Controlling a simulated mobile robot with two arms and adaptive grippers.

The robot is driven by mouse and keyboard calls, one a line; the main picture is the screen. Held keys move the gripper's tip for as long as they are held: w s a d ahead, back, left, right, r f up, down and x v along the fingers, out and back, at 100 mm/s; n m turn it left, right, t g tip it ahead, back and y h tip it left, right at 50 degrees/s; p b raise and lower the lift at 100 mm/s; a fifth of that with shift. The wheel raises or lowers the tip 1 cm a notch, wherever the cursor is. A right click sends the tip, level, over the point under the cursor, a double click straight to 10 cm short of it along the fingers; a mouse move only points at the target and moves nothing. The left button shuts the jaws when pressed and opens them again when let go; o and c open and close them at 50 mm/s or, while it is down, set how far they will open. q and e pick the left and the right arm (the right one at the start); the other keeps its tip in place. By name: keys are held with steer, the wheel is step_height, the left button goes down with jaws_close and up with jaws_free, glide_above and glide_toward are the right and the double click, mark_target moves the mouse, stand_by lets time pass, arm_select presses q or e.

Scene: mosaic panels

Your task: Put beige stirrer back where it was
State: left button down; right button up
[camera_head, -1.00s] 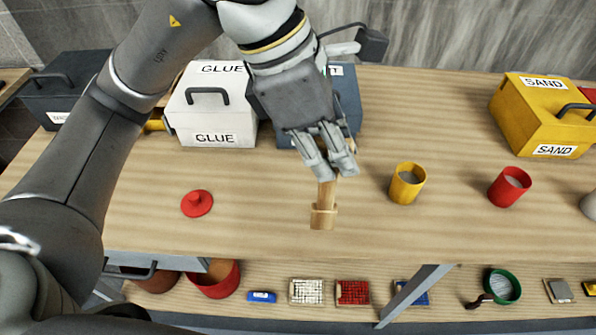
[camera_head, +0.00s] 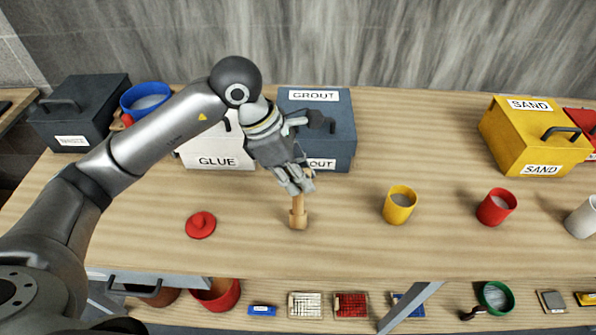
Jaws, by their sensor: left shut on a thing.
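The beige stirrer (camera_head: 298,214) is a light wooden stick with a wider block at its lower end. My left gripper (camera_head: 299,184) is shut on its upper part, and the fingers hide the top of the stick. The stirrer hangs roughly upright over the front half of the workbench; I cannot tell whether its lower end touches the top. My right gripper is not in view.
On the workbench (camera_head: 345,245) stand a white GLUE box (camera_head: 217,156), a grey GROUT box (camera_head: 335,128), a yellow SAND box (camera_head: 535,135), a yellow cup (camera_head: 399,207), a red cup (camera_head: 496,207) and a red lid (camera_head: 200,225). A blue bucket (camera_head: 146,98) stands at the back left.

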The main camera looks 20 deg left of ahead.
arm_select(q)
steer(key=shift+f, duration=0.25)
steer(key=shift+f, duration=0.2)
steer(key=c, duration=1.8)
jaws_free()
steer(key=shift+b, duration=0.3)
steer(key=o, duration=0.5)
steer(key=shift+r, duration=0.1)
